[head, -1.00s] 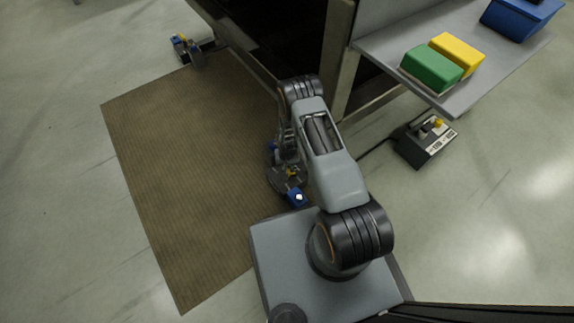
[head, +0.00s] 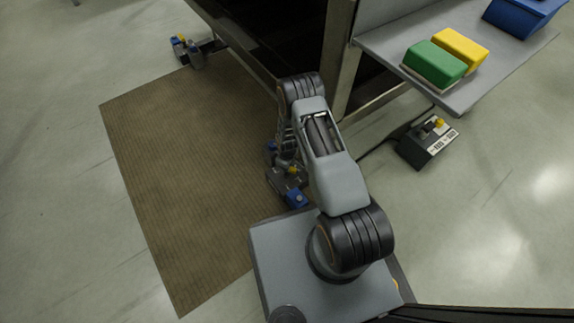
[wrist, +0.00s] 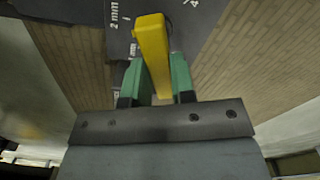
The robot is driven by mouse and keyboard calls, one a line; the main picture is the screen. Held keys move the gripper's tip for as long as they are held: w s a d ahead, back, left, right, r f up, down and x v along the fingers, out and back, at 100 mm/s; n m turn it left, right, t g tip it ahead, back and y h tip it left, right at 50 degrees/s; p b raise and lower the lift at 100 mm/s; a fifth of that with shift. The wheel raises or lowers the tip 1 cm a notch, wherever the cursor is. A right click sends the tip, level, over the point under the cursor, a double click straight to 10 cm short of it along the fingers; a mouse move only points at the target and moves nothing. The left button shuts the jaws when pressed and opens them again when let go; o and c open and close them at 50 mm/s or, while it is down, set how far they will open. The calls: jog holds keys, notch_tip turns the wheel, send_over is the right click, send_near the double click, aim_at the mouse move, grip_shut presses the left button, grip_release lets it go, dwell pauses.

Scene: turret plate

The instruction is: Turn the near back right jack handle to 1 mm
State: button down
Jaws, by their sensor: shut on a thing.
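The near jack (head: 288,184) is a dark unit with blue parts on the floor beside my base, partly hidden by my arm. Its yellow handle (head: 293,170) shows as a small spot in the head view. In the wrist view the yellow handle (wrist: 152,50) stands between the green fingertips of my gripper (wrist: 156,80), which is shut on it. Behind it is the jack's dark dial plate (wrist: 85,10), with a "2 mm" mark left of the handle and a partly cut-off mark at right. I cannot read which mark the handle points to.
A brown ribbed mat (head: 185,185) lies left of my arm. Another jack (head: 187,52) stands at the far left. At right, a grey shelf (head: 450,85) holds a green block (head: 435,63), a yellow block (head: 462,46) and a blue bin (head: 520,14). A control box (head: 428,142) is on the floor below.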

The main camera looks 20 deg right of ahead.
jog(key=n, duration=0.6)
jog(key=shift+n, duration=0.4)
dwell(0.4)
jog(key=c, duration=1)
grip_release()
jog(key=shift+o, duration=0.2)
jog(key=shift+r, duration=0.1)
notch_tip(320, 180, up, 14)
jog(key=p, duration=0.5)
